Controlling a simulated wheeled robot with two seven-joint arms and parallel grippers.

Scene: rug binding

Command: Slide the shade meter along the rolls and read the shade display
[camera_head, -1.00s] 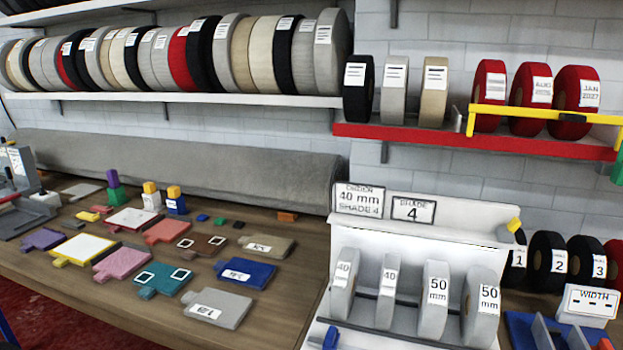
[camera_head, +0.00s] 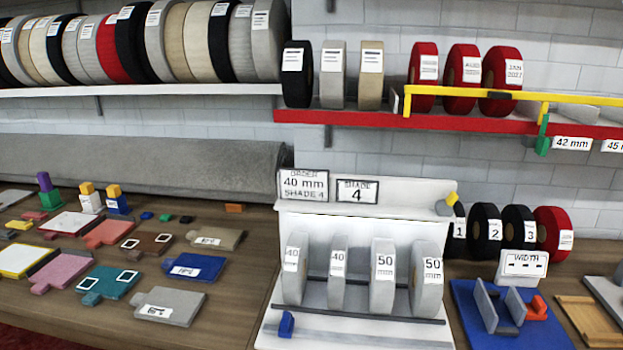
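A white stand (camera_head: 370,222) on the bench holds grey binding rolls in a row. A roll marked 40 (camera_head: 293,278) is at the left, beside a second 40 roll (camera_head: 337,272). Two rolls marked 50 mm, one in the middle (camera_head: 382,290) and one at the right (camera_head: 426,293), follow. A sign reading SHADE 4 (camera_head: 357,190) and one reading ORDER 40 mm SHADE 4 (camera_head: 304,185) stand on top. A small blue piece (camera_head: 286,323) sits at the front left; a grey-and-yellow piece (camera_head: 447,205) is at the top right. I cannot tell which is the shade meter. Neither gripper is in view.
Coloured sample pieces, including a blue one (camera_head: 196,267), cover the bench left of the stand. Numbered rolls (camera_head: 484,237) and a WIDTH block (camera_head: 522,266) are at its right. A red shelf (camera_head: 350,117) with a yellow bar (camera_head: 480,91) hangs above.

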